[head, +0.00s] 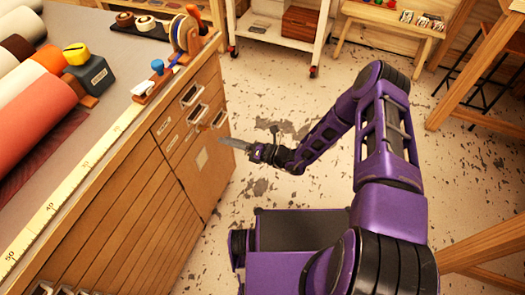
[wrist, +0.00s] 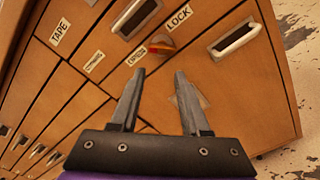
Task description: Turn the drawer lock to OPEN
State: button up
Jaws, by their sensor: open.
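The drawer lock shows in the wrist view as a small orange-and-brass knob (wrist: 161,47) on the wooden cabinet front, below a LOCK label (wrist: 179,19). A small label (wrist: 137,56) sits left of the knob and another (wrist: 94,61) farther left; their print is too small to read surely. The knob's long side lies roughly across the picture. My gripper (wrist: 156,74) is open and empty, its fingertips just below the knob in the picture and apart from it. In the head view my gripper (head: 237,143) is in front of the cabinet's right end; the knob is not clear there.
Drawer handles flank the lock, one at the upper left (wrist: 137,17) and one at the right (wrist: 235,38). A pale patch (wrist: 196,97) is on the front behind my right finger. The cabinet top (head: 108,58) holds rolls and a ruler.

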jog(key=v, duration=1.1)
jog(key=shift+s+d, duration=0.15)
jog(key=shift+s, duration=0.1)
dwell(0.5)
jog(key=shift+f, duration=0.15)
jog(key=v, duration=1.7)
jog(key=shift+d, duration=0.2)
jog(key=shift+s, duration=0.1)
